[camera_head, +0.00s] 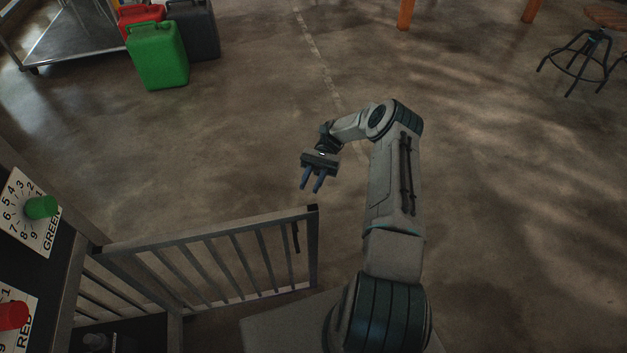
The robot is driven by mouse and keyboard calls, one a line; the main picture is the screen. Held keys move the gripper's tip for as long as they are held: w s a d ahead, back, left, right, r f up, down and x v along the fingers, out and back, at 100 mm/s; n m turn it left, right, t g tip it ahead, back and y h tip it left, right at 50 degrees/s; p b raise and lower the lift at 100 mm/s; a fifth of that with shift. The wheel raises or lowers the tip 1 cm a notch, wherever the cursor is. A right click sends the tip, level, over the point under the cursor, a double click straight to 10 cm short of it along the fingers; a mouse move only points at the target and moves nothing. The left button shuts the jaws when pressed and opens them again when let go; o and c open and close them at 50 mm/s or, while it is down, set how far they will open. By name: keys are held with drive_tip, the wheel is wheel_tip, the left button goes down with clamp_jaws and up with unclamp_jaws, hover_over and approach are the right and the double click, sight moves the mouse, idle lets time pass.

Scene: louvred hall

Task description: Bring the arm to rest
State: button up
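My gripper (311,182) is at the end of my bent arm, near the middle of the view. Its two dark blue fingers point down and stand a little apart, with nothing seen between them. My arm rises from my base at the bottom, goes up and folds over to the left at the elbow. The gripper is in the air over bare floor, beyond the top corner of a metal gate.
The slatted gate (210,238) is just left of my arm. A panel at the left edge carries a green knob (41,207) and a red knob (13,315). Jerrycans (158,57) stand far left, a stool (580,62) far right. The middle floor (240,120) is clear.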

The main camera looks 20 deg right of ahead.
drive_tip(key=shift+r, duration=0.1)
drive_tip(key=s+a+r+n+t+h+p, duration=0.2)
drive_tip(key=r+t+h+p, duration=0.3)
drive_tip(key=r, duration=0.9)
drive_tip(key=s+a+r+n+t+h+p, duration=0.1)
drive_tip(key=s+a+r+h+p, duration=0.15)
drive_tip(key=r+p, duration=0.75)
drive_tip(key=s+r+n+t+h+p, duration=0.2)
drive_tip(key=s+r+t+p, duration=0.2)
drive_tip(key=r, duration=0.9)
drive_tip(key=s+r+n+t+h+p, duration=0.2)
drive_tip(key=s+r+t+p, duration=0.2)
drive_tip(key=s+r, duration=0.6)
wheel_tip(320, 180, up, 4)
drive_tip(key=t, duration=0.2)
drive_tip(key=shift+s+d+n+t+p, duration=0.3)
drive_tip(key=shift+t, duration=0.1)
